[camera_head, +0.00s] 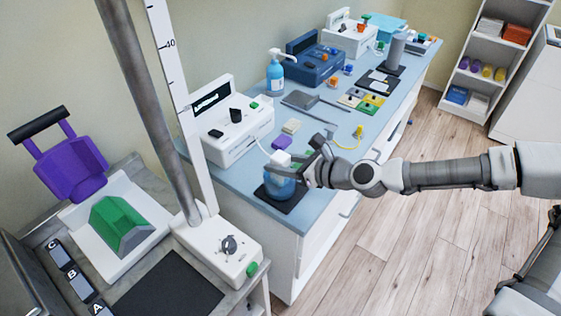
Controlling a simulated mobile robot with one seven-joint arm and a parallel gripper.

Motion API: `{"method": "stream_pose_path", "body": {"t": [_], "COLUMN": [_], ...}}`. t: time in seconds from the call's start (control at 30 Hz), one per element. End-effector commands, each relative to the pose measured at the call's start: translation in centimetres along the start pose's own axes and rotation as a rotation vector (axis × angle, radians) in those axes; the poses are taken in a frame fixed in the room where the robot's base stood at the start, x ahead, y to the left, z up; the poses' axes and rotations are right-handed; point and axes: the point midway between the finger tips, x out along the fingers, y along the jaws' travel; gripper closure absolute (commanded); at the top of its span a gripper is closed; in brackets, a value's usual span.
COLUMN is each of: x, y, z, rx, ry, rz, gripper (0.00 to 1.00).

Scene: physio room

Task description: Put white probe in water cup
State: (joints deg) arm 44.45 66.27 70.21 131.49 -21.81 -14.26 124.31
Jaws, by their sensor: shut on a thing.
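The white probe (281,158) is a small white block at my gripper's tip. My gripper (296,163) is shut on it and holds it directly over the blue water cup (279,184). The cup stands on a dark square mat (285,203) near the counter's front left end. The probe's lower end meets the cup's rim in this view, and I cannot tell whether it is inside or just above. A pale cable (263,137) runs near the probe from the white device (222,123) behind it.
A purple sponge-like block (279,142) and a beige block (291,126) lie behind my gripper. A yellow cable (354,137) lies to the right. A blue pump bottle (275,75) stands at the back. The floor right of the counter (429,230) is clear.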

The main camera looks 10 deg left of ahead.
Motion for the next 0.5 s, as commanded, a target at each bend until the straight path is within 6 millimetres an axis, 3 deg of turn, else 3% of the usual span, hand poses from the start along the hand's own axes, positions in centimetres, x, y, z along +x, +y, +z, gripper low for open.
{"method": "stream_pose_path", "body": {"t": [0.5], "x": [0.24], "y": [-0.01], "z": [-0.54], "rx": [0.000], "ry": [-0.001], "rz": [0.000], "gripper": [1.00]}}
